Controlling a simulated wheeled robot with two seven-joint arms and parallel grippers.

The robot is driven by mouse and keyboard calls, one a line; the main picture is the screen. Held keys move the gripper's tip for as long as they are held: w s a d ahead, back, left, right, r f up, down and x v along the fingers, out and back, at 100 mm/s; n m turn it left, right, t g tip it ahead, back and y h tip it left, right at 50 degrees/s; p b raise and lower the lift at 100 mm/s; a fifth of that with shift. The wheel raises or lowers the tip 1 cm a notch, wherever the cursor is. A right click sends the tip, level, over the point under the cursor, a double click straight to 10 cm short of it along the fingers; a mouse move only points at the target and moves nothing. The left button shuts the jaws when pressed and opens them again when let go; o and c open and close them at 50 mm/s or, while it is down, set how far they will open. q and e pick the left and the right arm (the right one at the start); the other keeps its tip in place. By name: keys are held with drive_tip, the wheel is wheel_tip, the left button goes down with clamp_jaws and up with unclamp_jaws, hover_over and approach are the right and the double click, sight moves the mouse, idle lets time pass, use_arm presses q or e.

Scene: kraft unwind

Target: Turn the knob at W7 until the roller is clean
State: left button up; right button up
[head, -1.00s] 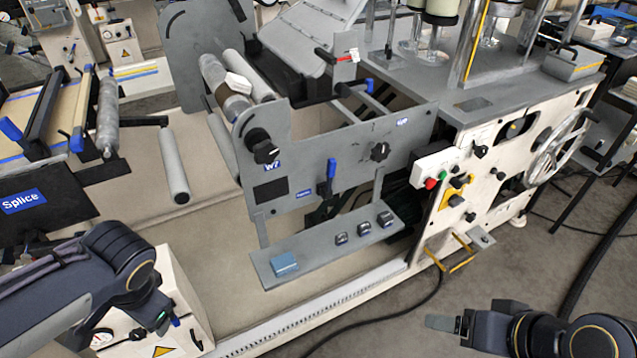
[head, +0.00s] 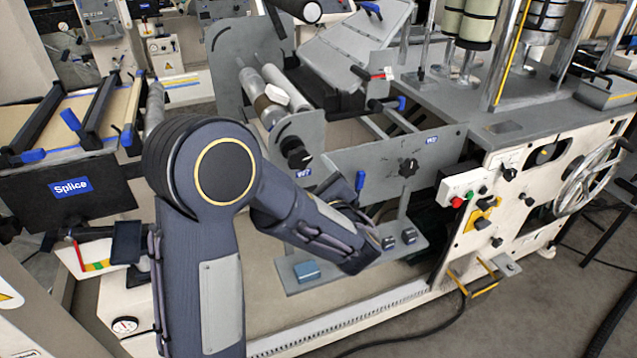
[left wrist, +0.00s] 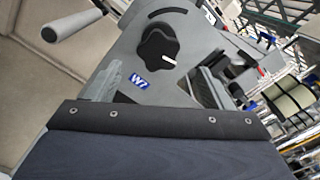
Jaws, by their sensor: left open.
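The black W7 knob (head: 295,152) is on the grey side plate of the machine, just above the blue W7 label (head: 304,173). In the left wrist view the knob (left wrist: 158,45) is close, with a white pointer mark on its right side. The roller (head: 262,97) behind the plate has a brownish stretch and a white patch on it. My left forearm (head: 310,222) crosses in front of the machine, below the knob. My left gripper is open; its fingers are largely hidden by the forearm. It is apart from the knob. My right gripper is out of view.
A control panel (head: 466,190) with buttons is to the right.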

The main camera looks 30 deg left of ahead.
sight(300, 161)
use_arm(q)
drive_tip(key=shift+b+x, duration=0.3)
drive_tip(key=shift+x, duration=3.65)
drive_tip(key=shift+s, duration=0.1)
